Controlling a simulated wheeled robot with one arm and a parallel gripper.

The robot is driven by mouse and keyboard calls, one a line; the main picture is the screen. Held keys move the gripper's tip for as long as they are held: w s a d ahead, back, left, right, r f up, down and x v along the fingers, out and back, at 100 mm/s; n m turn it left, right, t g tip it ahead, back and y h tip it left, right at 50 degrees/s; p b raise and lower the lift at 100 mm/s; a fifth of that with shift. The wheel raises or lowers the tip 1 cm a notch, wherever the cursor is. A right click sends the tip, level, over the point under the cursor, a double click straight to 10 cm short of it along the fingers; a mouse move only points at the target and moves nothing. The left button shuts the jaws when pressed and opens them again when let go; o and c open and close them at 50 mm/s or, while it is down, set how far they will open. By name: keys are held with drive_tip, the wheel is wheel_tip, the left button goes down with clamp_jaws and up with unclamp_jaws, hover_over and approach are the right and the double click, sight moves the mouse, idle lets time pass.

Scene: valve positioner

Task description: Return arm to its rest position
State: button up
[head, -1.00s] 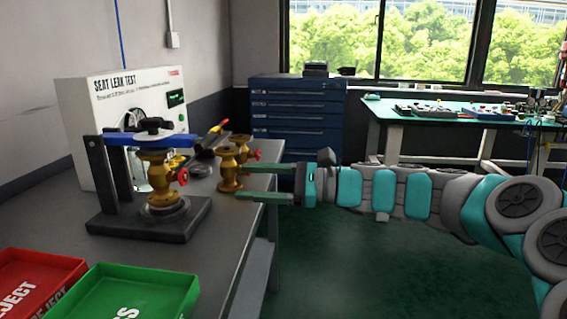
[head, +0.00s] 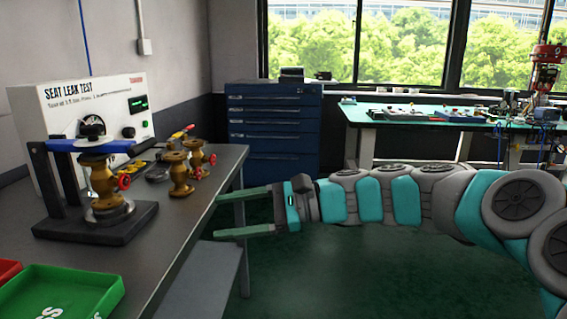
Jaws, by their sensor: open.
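My gripper (head: 232,214) is open and empty, its two green fingers pointing left. It shows just right of the grey bench's (head: 187,214) right edge, apart from the valves. My arm (head: 400,198) stretches in from the right side of the picture, over the green floor. A brass valve (head: 98,177) with a red handwheel stands upright in the test fixture (head: 92,236), under its blue bar. More brass valves (head: 180,172) with red handles stand on the bench behind it.
A white seat leak test box (head: 60,110) stands at the back of the bench. A green tray (head: 65,290) and a red tray (head: 8,270) lie at the front left. A blue drawer cabinet (head: 274,130) and a green-topped workbench (head: 385,115) stand behind my arm. Floor below is clear.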

drive_tip(key=s+d+f+n+g+h, duration=0.1)
drive_tip(key=s+d+f+n+h, duration=0.25)
drive_tip(key=s+f, duration=0.4)
drive_tip(key=s+d+f+n+g+h, duration=0.1)
drive_tip(key=s+d+f+n+h, duration=0.1)
drive_tip(key=s+f+n+h, duration=0.4)
drive_tip(key=s+d+f+n+h, duration=0.1)
drive_tip(key=s+d+f+h, duration=0.2)
drive_tip(key=s+d+f, duration=0.2)
drive_tip(key=s+d+f+h, duration=0.3)
drive_tip(key=s+d+f, duration=0.2)
drive_tip(key=s+d, duration=0.4)
drive_tip(key=d, duration=0.5)
drive_tip(key=shift+n, duration=0.35)
drive_tip(key=shift+s+h, duration=0.1)
drive_tip(key=shift+h, duration=0.15)
